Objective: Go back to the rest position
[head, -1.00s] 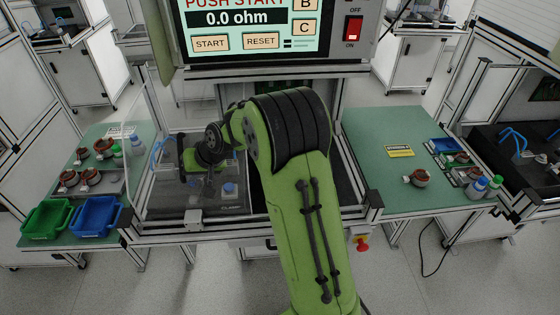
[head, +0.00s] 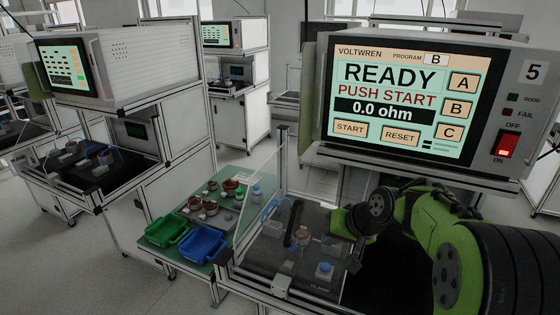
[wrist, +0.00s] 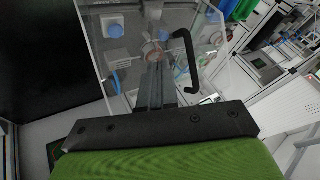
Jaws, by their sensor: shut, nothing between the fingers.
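My gripper (wrist: 156,84) shows in the wrist view as grey fingers held together, with nothing between them. In the head view my green arm (head: 430,215) enters from the lower right and its wrist bends left toward the test bay, beside the tester.
The tester (head: 410,95) reads READY, PUSH START and 0.0 ohm. The guard's black handle (wrist: 187,60) is close to the fingers in the wrist view. Left of the bay are a green bin (head: 167,229), a blue bin (head: 203,244) and several stators. Open floor lies at lower left.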

